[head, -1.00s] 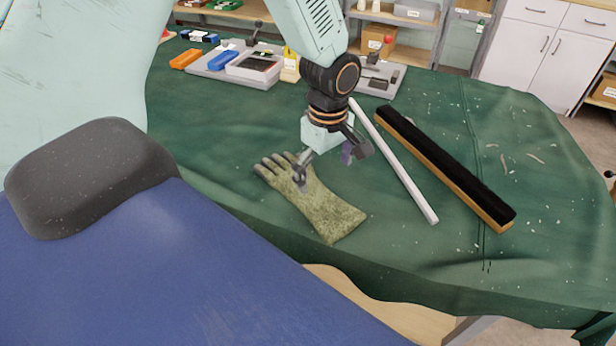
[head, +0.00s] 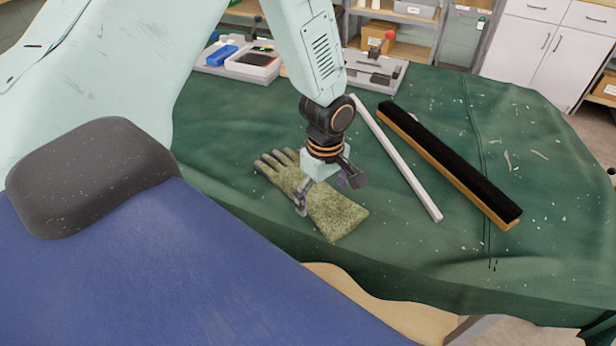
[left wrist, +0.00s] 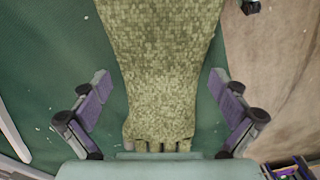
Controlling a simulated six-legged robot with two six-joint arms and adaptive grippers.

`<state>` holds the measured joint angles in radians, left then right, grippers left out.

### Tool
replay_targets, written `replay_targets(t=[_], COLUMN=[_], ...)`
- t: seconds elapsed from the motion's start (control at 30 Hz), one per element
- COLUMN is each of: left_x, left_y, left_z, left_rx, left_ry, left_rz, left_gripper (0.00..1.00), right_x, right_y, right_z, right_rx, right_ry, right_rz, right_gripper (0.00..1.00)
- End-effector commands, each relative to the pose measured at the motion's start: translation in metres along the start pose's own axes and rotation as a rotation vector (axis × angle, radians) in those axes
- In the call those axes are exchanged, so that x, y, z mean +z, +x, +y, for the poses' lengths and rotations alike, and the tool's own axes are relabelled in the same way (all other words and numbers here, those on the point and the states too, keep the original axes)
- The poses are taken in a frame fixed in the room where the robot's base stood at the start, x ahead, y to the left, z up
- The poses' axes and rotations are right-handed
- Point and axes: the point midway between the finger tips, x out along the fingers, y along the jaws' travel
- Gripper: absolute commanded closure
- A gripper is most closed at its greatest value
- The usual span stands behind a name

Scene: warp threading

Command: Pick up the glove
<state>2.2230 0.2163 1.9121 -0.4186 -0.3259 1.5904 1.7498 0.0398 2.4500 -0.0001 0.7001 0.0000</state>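The glove (head: 337,212) is mottled olive-green with grey fingers. It lies flat on the green cloth, its fingers toward the upper left and its cuff toward the lower right. My left gripper (head: 328,189) is over the middle of the glove, pointing down, with its fingers spread. In the left wrist view, the glove (left wrist: 160,60) runs between the two open fingers of my left gripper (left wrist: 160,82), with green cloth showing on both sides. The glove's finger end is partly hidden by the gripper body there. My right gripper is not in view.
A white bar (head: 400,160) and a long black-topped wooden brush (head: 450,165) lie right of the glove. A grey tray (head: 243,66) and a grey device (head: 372,76) stand at the back. The green cloth (head: 545,215) is mostly clear on the right. A blue padded surface (head: 170,270) fills the lower left.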

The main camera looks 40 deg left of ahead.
Motion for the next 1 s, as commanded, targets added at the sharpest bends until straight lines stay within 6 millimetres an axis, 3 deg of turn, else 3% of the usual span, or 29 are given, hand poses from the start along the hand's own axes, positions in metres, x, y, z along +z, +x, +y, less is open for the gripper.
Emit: replay_targets(t=[0.53,0.77,1.0], left_x=[0.000,0.000,0.000], left_y=[0.000,-0.002,-0.039], left_z=[0.000,0.000,0.001], left_rx=[0.000,0.000,0.004], left_ry=[0.000,0.000,-0.001], left_rz=[0.000,0.000,0.000], left_gripper=[0.51,0.51,0.51], right_x=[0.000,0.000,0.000], right_y=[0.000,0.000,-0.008], right_z=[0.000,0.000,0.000], right_rx=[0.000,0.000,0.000], right_ry=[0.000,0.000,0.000], right_rz=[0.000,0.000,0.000], right_gripper=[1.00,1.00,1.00])
